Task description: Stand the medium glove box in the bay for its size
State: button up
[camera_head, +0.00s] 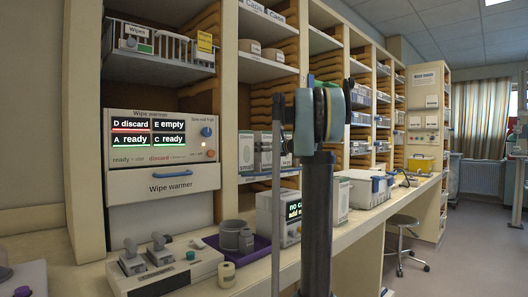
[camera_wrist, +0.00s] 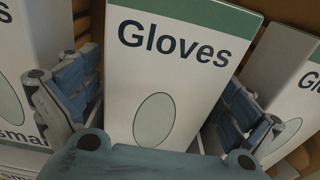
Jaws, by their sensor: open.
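In the wrist view a white glove box (camera_wrist: 175,65) with a green top edge, the word Gloves and a green oval stands between the fingers of my gripper (camera_wrist: 163,88). The gripper is open, with one blue finger at each side of the box. The box's lower front is hidden by my gripper, so its size word does not show. A box marked small (camera_wrist: 18,85) stands to the left, and another Gloves box (camera_wrist: 296,95) to the right. In the head view glove boxes (camera_head: 263,150) stand on a shelf left of my arm; my gripper cannot be made out there.
The wipe warmer (camera_head: 162,150) is at the left. On the counter are a purple tray (camera_head: 252,251) with grey containers, a tape roll (camera_head: 227,275) and a display unit (camera_head: 284,217), partly behind my arm. A stool (camera_head: 403,240) stands on the floor at the right.

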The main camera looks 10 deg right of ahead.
jog(key=v, duration=1.2)
jog(key=shift+a+f, duration=0.1)
jog(key=shift+f, duration=0.05)
dwell(0.3)
